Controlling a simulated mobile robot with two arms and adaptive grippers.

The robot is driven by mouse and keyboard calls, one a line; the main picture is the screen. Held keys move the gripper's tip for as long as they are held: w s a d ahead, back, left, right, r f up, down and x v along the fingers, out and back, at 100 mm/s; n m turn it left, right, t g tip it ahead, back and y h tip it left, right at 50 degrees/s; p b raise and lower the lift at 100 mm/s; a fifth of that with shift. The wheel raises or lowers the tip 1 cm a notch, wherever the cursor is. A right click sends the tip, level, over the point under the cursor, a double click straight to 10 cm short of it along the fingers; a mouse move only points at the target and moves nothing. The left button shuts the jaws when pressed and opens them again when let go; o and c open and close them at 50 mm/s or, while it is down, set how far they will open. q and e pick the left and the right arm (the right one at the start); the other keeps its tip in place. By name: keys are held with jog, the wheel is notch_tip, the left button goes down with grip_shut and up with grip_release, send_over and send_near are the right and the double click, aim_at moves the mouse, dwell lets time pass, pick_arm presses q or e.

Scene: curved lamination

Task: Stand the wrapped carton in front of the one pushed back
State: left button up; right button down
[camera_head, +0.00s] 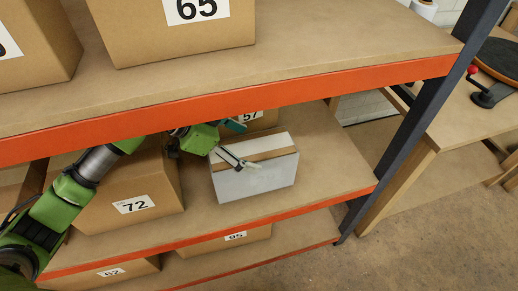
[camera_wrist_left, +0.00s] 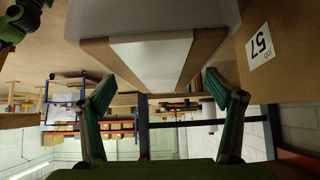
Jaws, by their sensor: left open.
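The wrapped carton (camera_head: 255,181), pale with a brown and white top, stands upright on the middle shelf (camera_head: 335,165) near its front edge. The carton marked 57 (camera_head: 262,121) stands behind it, mostly hidden. My left gripper (camera_head: 231,142) is open at the wrapped carton's left end, one finger toward its back and one toward its front. In the left wrist view, the wrapped carton (camera_wrist_left: 152,55) lies ahead between the spread fingers (camera_wrist_left: 165,112), and the 57 carton (camera_wrist_left: 283,45) is at right. Contact cannot be told. My right gripper is not in view.
A carton marked 72 (camera_head: 130,205) stands left of the wrapped carton, under my left arm. The upper shelf's orange edge (camera_head: 260,100) runs close above. The shelf right of the wrapped carton is clear up to the dark post (camera_head: 405,135). Cartons 95 (camera_head: 228,245) and 62 (camera_head: 105,275) are below.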

pick_arm(q)
jog(key=v, duration=0.5)
jog(key=shift+a+r, duration=0.2)
jog(key=shift+r, duration=0.05)
jog(key=shift+d, duration=0.1)
dwell(1.1)
